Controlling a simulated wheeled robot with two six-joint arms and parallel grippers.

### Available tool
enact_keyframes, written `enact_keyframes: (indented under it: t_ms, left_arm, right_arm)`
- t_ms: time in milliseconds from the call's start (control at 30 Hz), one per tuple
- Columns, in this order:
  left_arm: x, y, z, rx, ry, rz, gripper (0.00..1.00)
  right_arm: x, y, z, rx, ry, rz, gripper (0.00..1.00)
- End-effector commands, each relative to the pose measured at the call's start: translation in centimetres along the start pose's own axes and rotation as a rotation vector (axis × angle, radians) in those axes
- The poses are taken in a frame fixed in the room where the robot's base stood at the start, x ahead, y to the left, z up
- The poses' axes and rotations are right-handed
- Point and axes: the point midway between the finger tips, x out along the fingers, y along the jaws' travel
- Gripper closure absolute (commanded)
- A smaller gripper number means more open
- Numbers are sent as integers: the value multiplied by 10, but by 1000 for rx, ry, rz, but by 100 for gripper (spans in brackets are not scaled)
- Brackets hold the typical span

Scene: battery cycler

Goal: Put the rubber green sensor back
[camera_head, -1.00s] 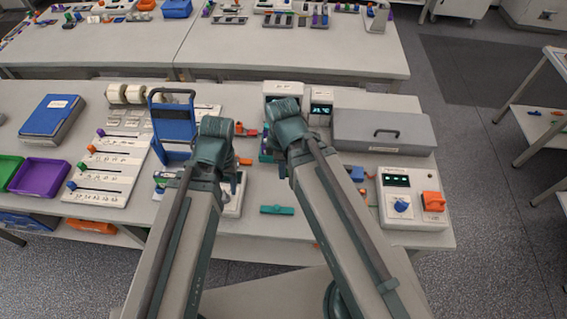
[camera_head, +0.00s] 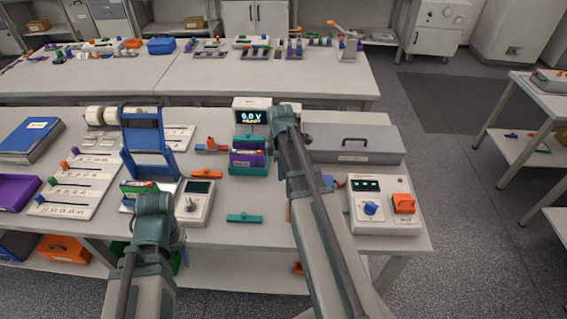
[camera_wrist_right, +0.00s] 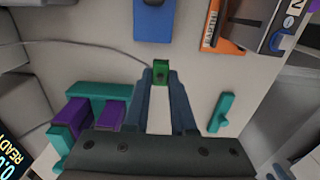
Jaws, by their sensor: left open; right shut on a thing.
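My right gripper (camera_wrist_right: 161,84) is shut on a small green block (camera_wrist_right: 161,68), which looks like the green sensor. In the right wrist view a thin grey lead runs left from near the block. The block sits at the fingertips above the grey-white table, and its exact height cannot be told. In the head view my right arm hides the block. My left gripper (camera_head: 153,205) is open, low at the table's front edge, left of the small grey meter (camera_head: 197,203). Its fingertips are mostly hidden.
A teal and purple holder (camera_head: 249,160) stands beside the right arm, before a display box (camera_head: 252,105). A teal bar (camera_head: 244,218) lies in front. A blue stand (camera_head: 150,150) is left, a grey case (camera_head: 355,148) and a control box (camera_head: 383,207) right.

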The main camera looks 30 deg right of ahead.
Motion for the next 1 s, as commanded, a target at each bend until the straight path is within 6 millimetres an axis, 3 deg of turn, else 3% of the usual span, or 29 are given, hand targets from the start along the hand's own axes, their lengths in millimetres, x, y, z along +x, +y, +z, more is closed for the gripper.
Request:
enact_keyframes:
  t_ms: [267, 800, 1000]
  left_arm:
    - [1, 0, 0, 0, 0, 0, 50]
    - [13, 1, -1, 0, 0, 0, 50]
    - [13, 1, -1, 0, 0, 0, 50]
  right_arm:
    - [1, 16, 1, 0, 0, 0, 100]
    - [13, 139, 14, 0, 0, 0, 100]
    - [13, 146, 16, -1, 0, 0, 100]
